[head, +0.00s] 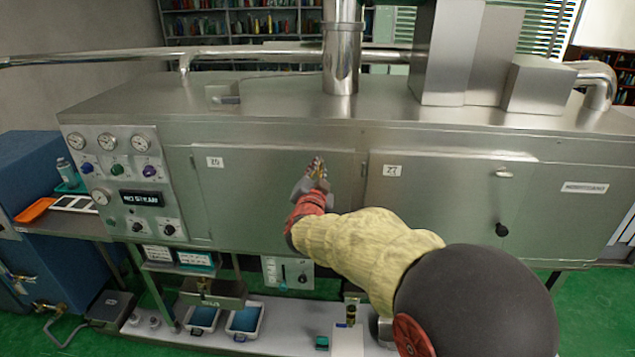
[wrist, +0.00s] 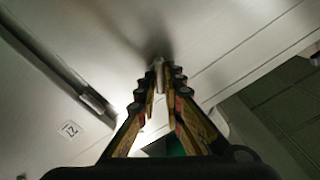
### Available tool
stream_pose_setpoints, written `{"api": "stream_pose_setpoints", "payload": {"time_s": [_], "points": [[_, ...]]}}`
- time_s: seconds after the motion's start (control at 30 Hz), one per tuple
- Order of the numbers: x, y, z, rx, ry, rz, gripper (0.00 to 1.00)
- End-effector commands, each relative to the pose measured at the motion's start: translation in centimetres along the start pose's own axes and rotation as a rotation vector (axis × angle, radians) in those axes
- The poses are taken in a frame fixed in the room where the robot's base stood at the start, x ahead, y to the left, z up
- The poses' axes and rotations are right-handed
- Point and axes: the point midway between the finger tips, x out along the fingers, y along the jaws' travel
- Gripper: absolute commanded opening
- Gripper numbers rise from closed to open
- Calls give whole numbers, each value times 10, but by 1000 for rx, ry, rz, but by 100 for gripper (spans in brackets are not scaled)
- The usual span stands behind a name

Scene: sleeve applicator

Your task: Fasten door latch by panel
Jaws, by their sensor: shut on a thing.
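The steel machine has a left door (head: 262,205), beside the gauge panel (head: 130,160), and a right door (head: 440,200). Both look closed or nearly flush. My gripper (head: 316,170) is at the upper right part of the left door. In the wrist view my gripper (wrist: 160,85) has its fingertips close together around a small pale metal piece, the door latch (wrist: 158,67), next to the door surface. Most of the latch is hidden by the fingers, and its angle cannot be told. In the head view my gripper covers it.
The right door has its own metal latch (head: 503,174) and a black knob (head: 501,230). A vertical pipe (head: 341,50) and steel boxes stand on top of the machine. A lower shelf below holds blue-lined trays (head: 244,320). A blue cabinet (head: 30,170) stands at left.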

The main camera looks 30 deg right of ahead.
Motion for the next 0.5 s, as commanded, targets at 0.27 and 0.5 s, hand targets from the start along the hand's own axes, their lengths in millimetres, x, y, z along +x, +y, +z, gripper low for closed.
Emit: {"api": "stream_pose_setpoints", "payload": {"time_s": [0.27,0.5], "points": [[0,5,5,263,0,0,0],[0,6,5,490,0,-1,0]]}}
